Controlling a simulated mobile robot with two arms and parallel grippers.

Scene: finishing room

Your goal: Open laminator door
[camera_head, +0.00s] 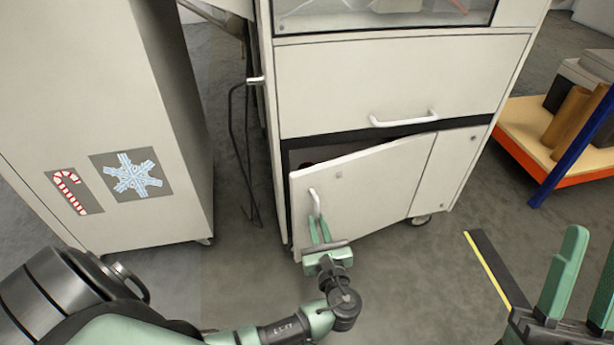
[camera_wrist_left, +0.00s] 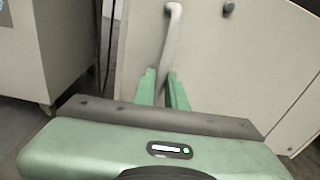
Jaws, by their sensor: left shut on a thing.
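The laminator (camera_head: 400,82) is a large off-white cabinet in the middle of the head view. Its lower door (camera_head: 365,185) stands partly open, swung out at its left edge, with a dark gap above and beside it. A white vertical handle (camera_head: 314,203) is near the door's left edge; it also shows in the left wrist view (camera_wrist_left: 171,40). My left gripper (camera_head: 319,230) is shut on the lower part of this handle, and its green fingers (camera_wrist_left: 162,90) lie on either side of it. My right gripper (camera_head: 575,285) is at the lower right, empty, with its fingers apart.
A grey cabinet (camera_head: 100,110) with candy cane and snowflake stickers stands at the left. An orange-edged shelf (camera_head: 530,140) with a blue post (camera_head: 575,145) is at the right. Cables (camera_head: 243,150) hang beside the laminator. A black and yellow strip (camera_head: 495,270) lies on the floor.

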